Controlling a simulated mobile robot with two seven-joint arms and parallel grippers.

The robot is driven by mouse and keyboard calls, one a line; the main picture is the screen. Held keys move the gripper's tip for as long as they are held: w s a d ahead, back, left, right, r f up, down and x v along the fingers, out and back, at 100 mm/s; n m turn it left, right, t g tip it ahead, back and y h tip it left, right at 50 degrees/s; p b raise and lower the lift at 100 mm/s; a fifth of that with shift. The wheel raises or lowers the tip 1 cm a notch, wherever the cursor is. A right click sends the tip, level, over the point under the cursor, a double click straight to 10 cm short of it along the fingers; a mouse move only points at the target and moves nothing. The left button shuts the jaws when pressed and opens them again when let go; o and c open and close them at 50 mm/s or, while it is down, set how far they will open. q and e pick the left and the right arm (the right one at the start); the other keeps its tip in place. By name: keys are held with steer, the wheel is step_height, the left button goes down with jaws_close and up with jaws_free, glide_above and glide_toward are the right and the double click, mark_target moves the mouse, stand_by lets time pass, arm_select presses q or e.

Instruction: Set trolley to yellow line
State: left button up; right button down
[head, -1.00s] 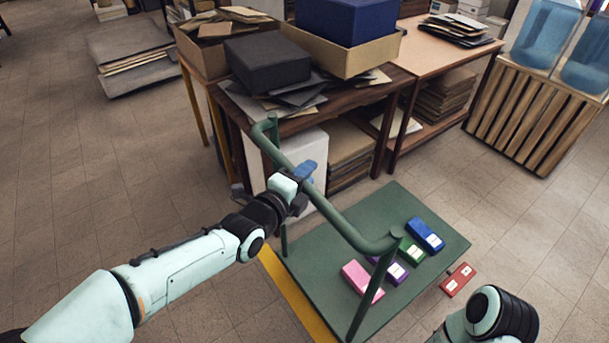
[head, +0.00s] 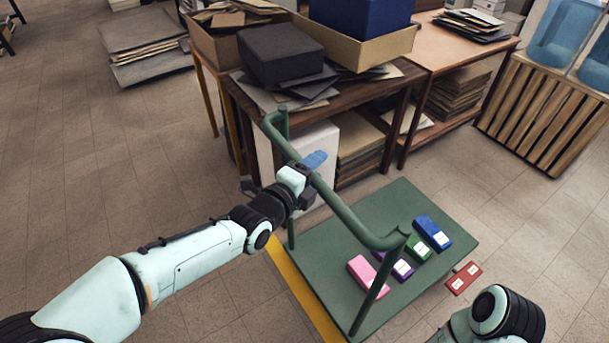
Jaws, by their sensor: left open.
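The green trolley (head: 337,262) has a flat deck and a tubular push handle (head: 350,217) on its near left side. Pink (head: 362,273), purple (head: 403,269), green (head: 420,250) and blue (head: 432,233) boxes lie on the deck. A yellow line (head: 303,288) runs on the floor along the deck's left edge. My left gripper (head: 308,168) is at the handle's top bar, open, with a finger showing past the bar. I cannot tell whether it touches. Of my right arm only a link shows at the bottom right; its gripper is out of view.
A dark wooden table (head: 300,122) loaded with boxes stands just behind the trolley. A slatted crate (head: 541,118) is at the upper right. The floor at left is open.

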arm_select(q)
steer(key=p+v, duration=0.1)
steer(key=v, duration=1.2)
arm_select(e)
steer(key=shift+s+a+r, duration=0.1)
steer(key=shift+a+r, duration=0.15)
steer(key=shift+r, duration=0.3)
steer(key=shift+s+a+r, duration=0.1)
steer(key=shift+a+r, duration=0.15)
steer(key=shift+r, duration=0.25)
arm_select(q)
steer(key=shift+a+r, duration=0.1)
